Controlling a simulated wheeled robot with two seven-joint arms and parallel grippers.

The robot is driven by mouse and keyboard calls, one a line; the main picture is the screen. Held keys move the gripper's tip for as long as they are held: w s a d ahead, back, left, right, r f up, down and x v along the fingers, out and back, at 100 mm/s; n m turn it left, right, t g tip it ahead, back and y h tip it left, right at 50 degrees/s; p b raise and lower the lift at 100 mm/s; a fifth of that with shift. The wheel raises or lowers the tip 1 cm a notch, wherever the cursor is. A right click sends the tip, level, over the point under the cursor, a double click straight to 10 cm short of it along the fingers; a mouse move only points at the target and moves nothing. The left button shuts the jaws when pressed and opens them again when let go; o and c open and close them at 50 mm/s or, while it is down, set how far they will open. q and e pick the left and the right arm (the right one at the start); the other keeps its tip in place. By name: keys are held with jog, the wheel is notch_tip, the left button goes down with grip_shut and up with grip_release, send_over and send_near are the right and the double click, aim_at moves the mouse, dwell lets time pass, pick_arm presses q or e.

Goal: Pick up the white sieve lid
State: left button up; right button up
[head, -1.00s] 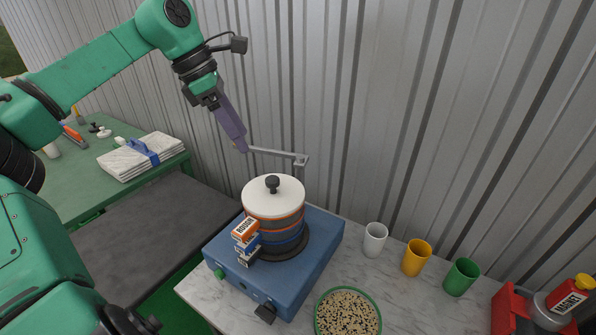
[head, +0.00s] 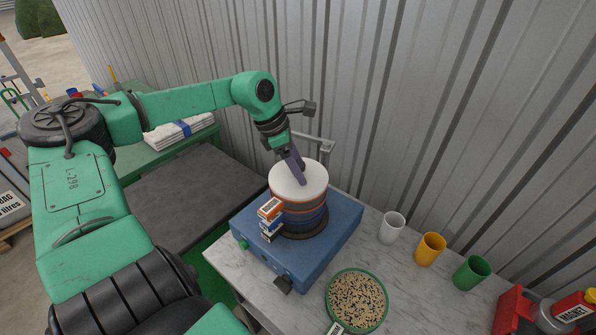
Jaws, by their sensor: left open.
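The white sieve lid (head: 313,178) sits on top of the sieve stack (head: 302,212) with its orange and blue bands. The stack stands on a blue shaker base (head: 345,228). My left gripper (head: 301,180) points down from above at the lid's middle, and its purple fingers overlap the lid in the head view. The lid's dark knob is hidden behind the fingers, so I cannot tell whether they touch it. The left gripper is open. My right gripper does not show.
A green-rimmed bowl of seed (head: 357,299) stands in front. White (head: 391,227), yellow (head: 430,249) and green (head: 471,272) cups line the marble counter (head: 405,290). A grey bracket (head: 326,147) stands behind, near the metal wall.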

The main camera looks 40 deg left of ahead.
pick_arm(q)
jog(key=shift+c, duration=0.3)
jog(key=shift+w, duration=0.1)
grip_shut()
